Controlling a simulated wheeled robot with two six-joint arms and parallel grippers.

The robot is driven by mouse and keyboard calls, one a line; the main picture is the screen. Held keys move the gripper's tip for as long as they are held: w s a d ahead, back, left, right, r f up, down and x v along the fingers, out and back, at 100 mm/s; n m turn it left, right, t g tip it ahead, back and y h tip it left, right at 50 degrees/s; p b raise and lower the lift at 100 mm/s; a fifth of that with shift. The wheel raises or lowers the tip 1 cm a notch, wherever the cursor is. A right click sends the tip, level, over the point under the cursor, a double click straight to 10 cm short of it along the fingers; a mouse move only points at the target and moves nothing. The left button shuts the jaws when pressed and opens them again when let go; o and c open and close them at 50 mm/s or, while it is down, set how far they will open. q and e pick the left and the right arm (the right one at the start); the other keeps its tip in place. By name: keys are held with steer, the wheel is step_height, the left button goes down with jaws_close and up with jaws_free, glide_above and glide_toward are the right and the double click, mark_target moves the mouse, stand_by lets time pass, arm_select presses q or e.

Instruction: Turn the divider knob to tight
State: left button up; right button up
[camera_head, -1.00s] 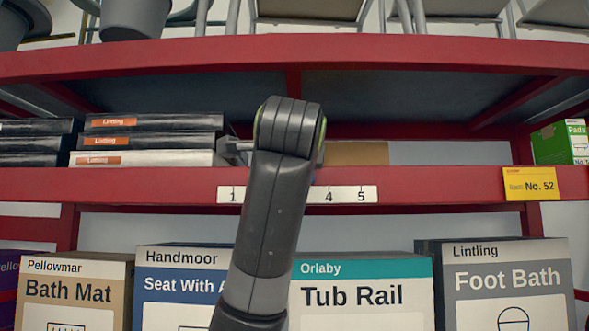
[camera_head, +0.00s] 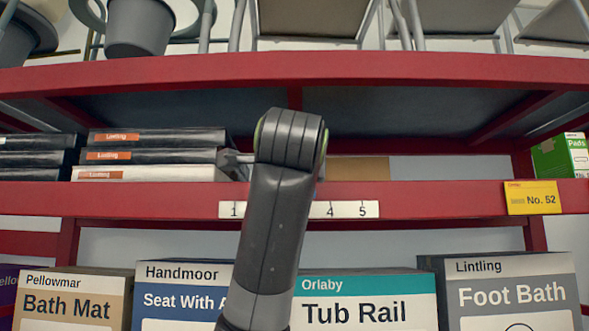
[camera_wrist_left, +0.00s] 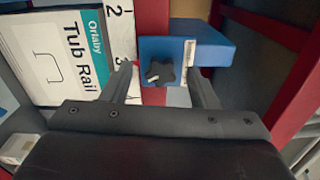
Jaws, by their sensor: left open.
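The divider (camera_wrist_left: 212,52) is a blue block on the red shelf edge in the left wrist view. Its knob (camera_wrist_left: 160,70) is black and star-shaped, with a small pale mark low on its left side. A white strip (camera_wrist_left: 188,62) stands beside the knob on the blue face. My left gripper (camera_wrist_left: 160,80) is open, one finger on each side of the knob, with gaps visible on both sides; I cannot tell how deep the fingers reach. In the head view my left arm hides the divider, the knob and most of the gripper. My right gripper is not in view.
A number strip (camera_head: 345,209) lies along the red shelf edge (camera_head: 440,200), partly covered by my arm. Flat black boxes (camera_head: 155,138) lie left of my arm; a brown box (camera_head: 357,169) is at right. A Tub Rail box (camera_head: 365,285) stands below.

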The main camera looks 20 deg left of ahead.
arm_select(q)
steer(key=b+v, duration=1.1)
steer(key=v, duration=0.5)
steer(key=shift+s+b, duration=0.15)
steer(key=shift+b, duration=0.15)
steer(key=shift+d, duration=0.1)
